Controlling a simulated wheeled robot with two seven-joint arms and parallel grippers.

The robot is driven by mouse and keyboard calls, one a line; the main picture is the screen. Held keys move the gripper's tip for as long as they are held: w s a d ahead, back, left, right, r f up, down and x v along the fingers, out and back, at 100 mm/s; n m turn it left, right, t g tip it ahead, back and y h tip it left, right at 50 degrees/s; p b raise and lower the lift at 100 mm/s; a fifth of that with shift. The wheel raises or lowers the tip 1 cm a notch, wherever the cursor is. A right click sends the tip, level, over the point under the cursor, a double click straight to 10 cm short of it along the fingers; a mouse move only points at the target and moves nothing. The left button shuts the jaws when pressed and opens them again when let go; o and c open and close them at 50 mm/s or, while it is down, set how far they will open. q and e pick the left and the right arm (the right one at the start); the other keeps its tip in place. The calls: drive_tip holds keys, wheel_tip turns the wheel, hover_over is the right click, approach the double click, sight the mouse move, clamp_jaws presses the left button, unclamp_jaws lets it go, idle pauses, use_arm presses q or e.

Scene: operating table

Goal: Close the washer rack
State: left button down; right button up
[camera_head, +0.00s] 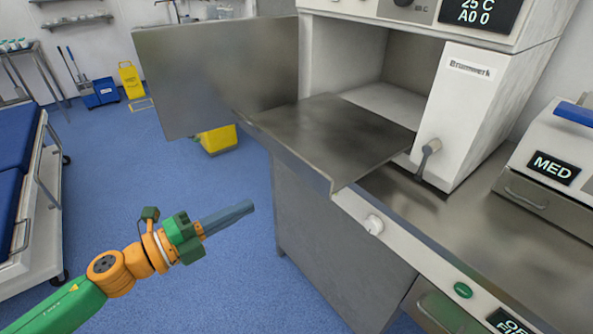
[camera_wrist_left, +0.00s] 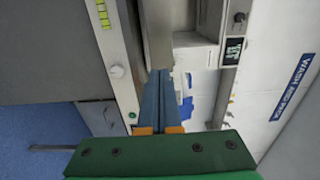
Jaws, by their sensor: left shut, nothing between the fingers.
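The washer door (camera_head: 218,75) stands swung open to the left. My left gripper (camera_head: 246,208) is shut and empty, in the air left of and below the rack's front, apart from it. Its two blue-grey fingers lie together in the left wrist view (camera_wrist_left: 161,76). I cannot tell the rack for sure in the left wrist view. My right gripper is not in view.
The counter (camera_head: 430,215) has a white knob (camera_head: 373,225) on its front edge and a green button (camera_head: 463,290). A lever (camera_head: 426,152) stands on the washer's front. A yellow bin (camera_head: 217,139) is on the floor behind the door. Blue floor is open around my left arm.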

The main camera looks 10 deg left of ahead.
sight(311, 176)
use_arm(q)
drive_tip(key=p+x, duration=0.1)
drive_tip(key=x, duration=0.3)
drive_tip(key=p+x, duration=0.2)
drive_tip(key=x, duration=0.2)
drive_tip(key=p+x, duration=0.1)
drive_tip(key=x, duration=0.3)
drive_tip(key=shift+d+r, duration=0.25)
drive_tip(key=shift+d, duration=0.15)
drive_tip(key=shift+w+d+f, duration=0.15)
drive_tip(key=shift+w+d, duration=0.05)
drive_tip(key=shift+w, duration=0.1)
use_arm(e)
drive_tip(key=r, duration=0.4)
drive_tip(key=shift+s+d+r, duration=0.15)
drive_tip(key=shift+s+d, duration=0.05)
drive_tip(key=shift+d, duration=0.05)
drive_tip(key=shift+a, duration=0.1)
